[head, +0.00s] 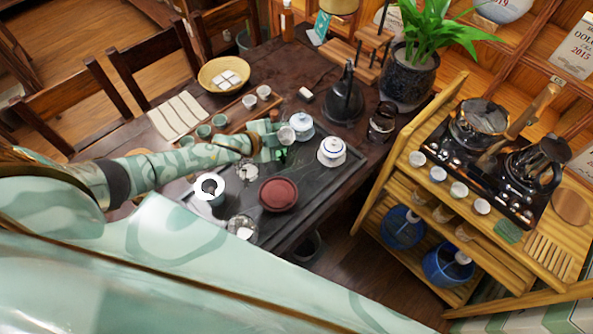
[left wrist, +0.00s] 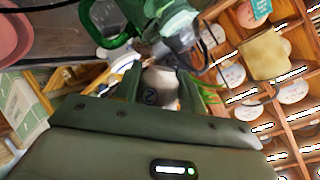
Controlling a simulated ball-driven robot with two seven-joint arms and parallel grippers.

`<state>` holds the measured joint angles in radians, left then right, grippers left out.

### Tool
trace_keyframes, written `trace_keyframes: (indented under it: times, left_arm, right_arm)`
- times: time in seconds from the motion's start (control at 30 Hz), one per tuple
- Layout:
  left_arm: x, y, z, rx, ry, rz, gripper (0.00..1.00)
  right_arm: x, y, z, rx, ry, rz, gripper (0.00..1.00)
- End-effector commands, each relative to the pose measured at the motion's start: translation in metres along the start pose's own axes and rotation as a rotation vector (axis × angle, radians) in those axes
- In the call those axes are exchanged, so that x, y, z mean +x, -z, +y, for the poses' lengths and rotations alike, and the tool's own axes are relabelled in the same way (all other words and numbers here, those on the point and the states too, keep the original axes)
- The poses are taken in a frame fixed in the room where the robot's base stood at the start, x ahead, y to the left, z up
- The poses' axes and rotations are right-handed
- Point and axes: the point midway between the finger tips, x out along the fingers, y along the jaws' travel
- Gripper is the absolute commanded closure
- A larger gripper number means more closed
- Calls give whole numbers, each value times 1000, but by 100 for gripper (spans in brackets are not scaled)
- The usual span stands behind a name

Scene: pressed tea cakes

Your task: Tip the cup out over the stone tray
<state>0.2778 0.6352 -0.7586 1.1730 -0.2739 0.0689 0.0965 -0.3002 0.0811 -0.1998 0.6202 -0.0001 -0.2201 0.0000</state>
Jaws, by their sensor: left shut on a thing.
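My left gripper (head: 279,142) is over the dark stone tray (head: 335,190) and is shut on a small white cup (head: 287,134). In the left wrist view the cup (left wrist: 160,88) sits between the two green fingers and shows a dark mark on its side. I cannot tell how far it is tilted or whether it holds anything. The hand hides part of the tray. My right gripper is not in view.
Another white lidded pot (head: 301,124) is close to the hand. A dark kettle (head: 345,102) stands behind. Bare tray lies right of the red-brown pot.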

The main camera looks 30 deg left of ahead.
Motion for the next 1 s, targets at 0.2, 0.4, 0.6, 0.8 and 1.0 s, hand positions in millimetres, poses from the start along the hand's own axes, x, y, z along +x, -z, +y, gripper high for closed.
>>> trace_keyframes:
  times: [0.2,0.4,0.6,0.8,1.0]
  left_arm:
    - [-2,3,-3,82,25,-35,86]
    - [-3,5,-2,101,31,-44,86]
    - [-4,7,-2,136,42,-59,86]
    - [-5,9,-2,182,56,-78,86]
    - [-6,10,-3,235,73,-102,86]
  right_arm:
    - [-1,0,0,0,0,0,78]
    - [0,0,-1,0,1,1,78]
    - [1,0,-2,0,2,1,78]
    - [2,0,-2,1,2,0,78]
    - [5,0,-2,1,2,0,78]
